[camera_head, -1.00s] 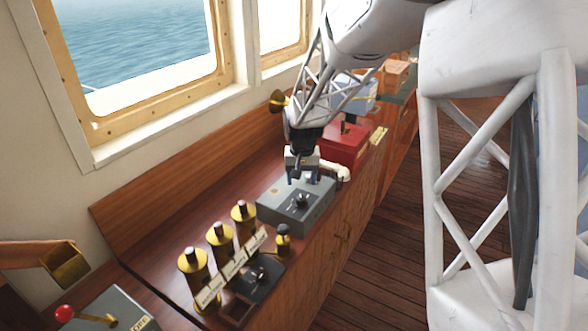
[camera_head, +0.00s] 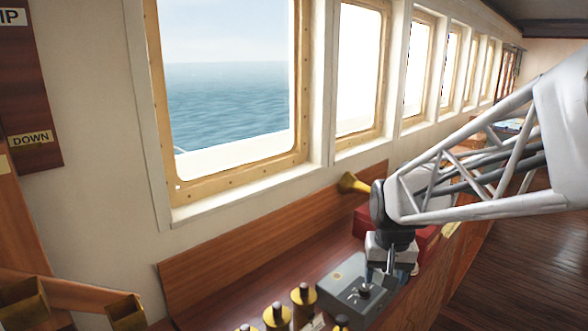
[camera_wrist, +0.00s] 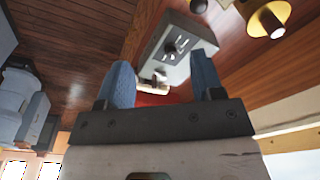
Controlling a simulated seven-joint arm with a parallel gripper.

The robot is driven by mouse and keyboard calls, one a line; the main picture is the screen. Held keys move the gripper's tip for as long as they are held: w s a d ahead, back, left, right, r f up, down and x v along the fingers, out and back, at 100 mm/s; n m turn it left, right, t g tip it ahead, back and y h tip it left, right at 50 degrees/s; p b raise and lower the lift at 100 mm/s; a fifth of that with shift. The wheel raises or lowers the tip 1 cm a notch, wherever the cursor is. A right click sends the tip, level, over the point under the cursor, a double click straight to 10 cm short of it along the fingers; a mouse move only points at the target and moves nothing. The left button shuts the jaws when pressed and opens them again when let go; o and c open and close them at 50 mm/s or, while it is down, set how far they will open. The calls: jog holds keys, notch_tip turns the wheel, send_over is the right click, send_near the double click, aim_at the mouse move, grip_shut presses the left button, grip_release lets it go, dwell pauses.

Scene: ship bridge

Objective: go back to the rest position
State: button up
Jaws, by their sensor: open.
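My gripper (camera_head: 378,276) points down at the far end of a grey control box (camera_head: 345,283) with a dark knob, on the wooden console. In the wrist view, the two blue fingers of my gripper (camera_wrist: 162,82) stand wide apart with nothing between them. The grey box (camera_wrist: 181,62) shows beyond the fingers. I cannot tell how much height separates the fingertips from the box.
A red box (camera_head: 362,222) is partly hidden behind my arm. A brass horn (camera_head: 352,184) stands by the back panel (camera_head: 235,250). Several brass-topped cylinders (camera_head: 303,293) line the near console. Windows run along the wall; open floor (camera_head: 500,262) lies right.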

jog(key=s+r+n+t, duration=0.1)
jog(key=s+r, duration=0.2)
jog(key=s, duration=1.7)
jog(key=shift+a, duration=0.4)
